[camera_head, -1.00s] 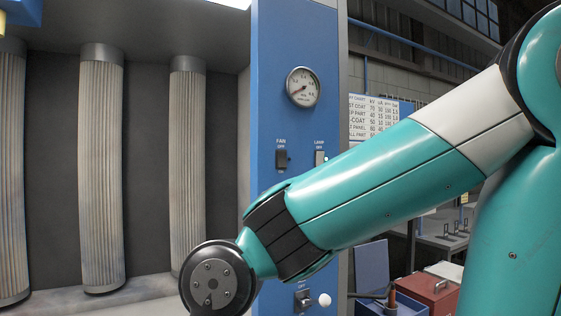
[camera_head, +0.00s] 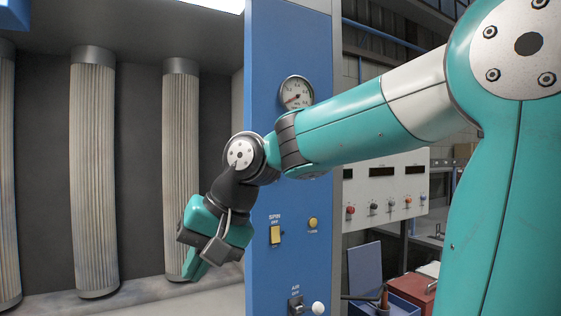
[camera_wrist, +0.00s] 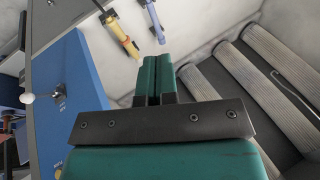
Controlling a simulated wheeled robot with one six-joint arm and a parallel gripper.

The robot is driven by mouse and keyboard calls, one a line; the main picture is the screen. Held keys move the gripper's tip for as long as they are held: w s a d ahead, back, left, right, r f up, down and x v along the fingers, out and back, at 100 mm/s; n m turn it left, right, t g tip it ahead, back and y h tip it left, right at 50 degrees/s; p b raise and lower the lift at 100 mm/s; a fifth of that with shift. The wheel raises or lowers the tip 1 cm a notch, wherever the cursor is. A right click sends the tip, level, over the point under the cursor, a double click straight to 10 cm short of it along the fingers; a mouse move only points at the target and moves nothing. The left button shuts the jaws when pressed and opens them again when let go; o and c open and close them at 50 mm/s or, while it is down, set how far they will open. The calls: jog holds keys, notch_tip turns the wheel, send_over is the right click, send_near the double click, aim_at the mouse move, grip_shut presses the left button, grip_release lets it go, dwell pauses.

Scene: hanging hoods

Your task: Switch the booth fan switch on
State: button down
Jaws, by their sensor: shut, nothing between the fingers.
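The blue booth panel (camera_head: 290,35) stands upright in the middle of the head view. In the earlier frame it carries a dark switch marked FAN below the gauge; now my arm hides that switch, so its position cannot be seen. My gripper (camera_head: 195,270) hangs pointing down to the left of the panel, in front of the booth opening and apart from the switches. Its teal fingers are shut and empty; they also show together in the wrist view (camera_wrist: 154,80).
A yellow switch marked SPIN (camera_head: 275,235), a yellow button (camera_head: 313,223), an AIR switch (camera_head: 296,304) and a gauge (camera_head: 297,92) are on the panel. Pleated filter columns (camera_head: 93,170) stand at left. A control box (camera_head: 385,185) is behind at right.

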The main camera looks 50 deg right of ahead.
jog(key=s+d+r+m+t+h+p, duration=0.1)
jog(key=d+r+m+h, duration=0.2)
jog(key=d+r+m, duration=0.5)
jog(key=s+d+r+m+t+h+p, duration=0.2)
jog(key=d+r+m, duration=0.6)
jog(key=d+r, duration=0.4)
jog(key=d+h, duration=0.1)
jog(key=d, duration=0.3)
jog(key=shift+s+d+m+h+p, duration=0.15)
jog(key=shift+d+m+h+p, duration=0.05)
jog(key=shift+m+h+p, duration=0.1)
jog(key=x, duration=0.4)
jog(key=w+r+p+x, duration=0.1)
jog(key=x, duration=0.3)
jog(key=w+r+p+x, duration=0.1)
jog(key=x, duration=0.4)
jog(key=shift+d, duration=0.3)
jog(key=shift+s+d+f, duration=0.1)
